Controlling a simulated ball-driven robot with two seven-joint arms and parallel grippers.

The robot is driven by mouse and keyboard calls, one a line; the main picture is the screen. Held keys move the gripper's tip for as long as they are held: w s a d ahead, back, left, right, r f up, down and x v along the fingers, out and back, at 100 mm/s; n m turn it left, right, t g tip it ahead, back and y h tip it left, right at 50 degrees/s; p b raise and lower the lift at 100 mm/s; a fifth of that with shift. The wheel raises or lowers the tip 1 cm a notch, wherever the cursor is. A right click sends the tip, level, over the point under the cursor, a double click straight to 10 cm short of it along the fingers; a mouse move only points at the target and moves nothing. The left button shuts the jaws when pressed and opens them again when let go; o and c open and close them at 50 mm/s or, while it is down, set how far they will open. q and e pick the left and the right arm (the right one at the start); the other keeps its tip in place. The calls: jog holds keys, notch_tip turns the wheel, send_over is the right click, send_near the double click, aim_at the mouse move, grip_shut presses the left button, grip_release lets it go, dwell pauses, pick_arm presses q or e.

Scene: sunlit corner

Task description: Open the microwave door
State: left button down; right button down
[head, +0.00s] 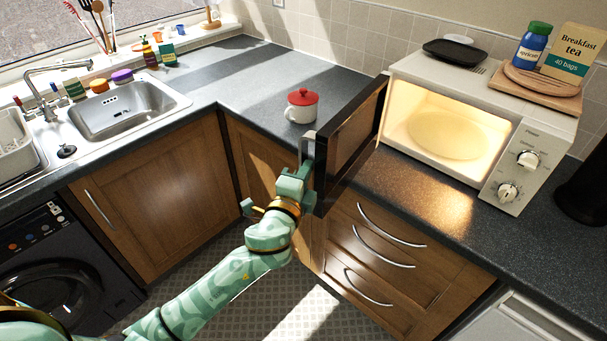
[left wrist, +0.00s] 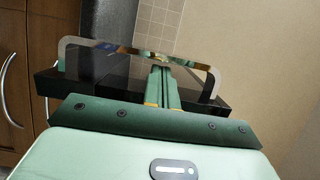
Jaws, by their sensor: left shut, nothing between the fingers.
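The white microwave (head: 462,110) stands on the counter with its interior lit and a round plate (head: 445,133) inside. Its dark door (head: 353,140) stands wide open, swung out toward me. The silver door handle (head: 308,147) is on the door's outer face; in the left wrist view the handle (left wrist: 75,41) spans the upper part. My left gripper (head: 302,170) is at the handle by the door's free edge. Its fingers (left wrist: 163,88) are shut together with nothing between them. They overlap the handle in view; whether they touch it is unclear. My right gripper is out of view.
A white pot with a red lid (head: 301,108) stands on the counter left of the door. A wooden board (head: 530,88), a blue jar (head: 531,45), a tea box (head: 572,52) and a black tray (head: 455,52) are on the microwave. Drawers (head: 375,255) lie below.

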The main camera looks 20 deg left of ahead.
pick_arm(q)
jog(key=w+a+m+h, duration=0.1)
jog(key=w+a+h, duration=0.1)
jog(key=a, duration=0.6)
jog(key=shift+w+a+p, duration=0.3)
jog(key=shift+w+p, duration=0.15)
jog(key=shift+w, duration=0.15)
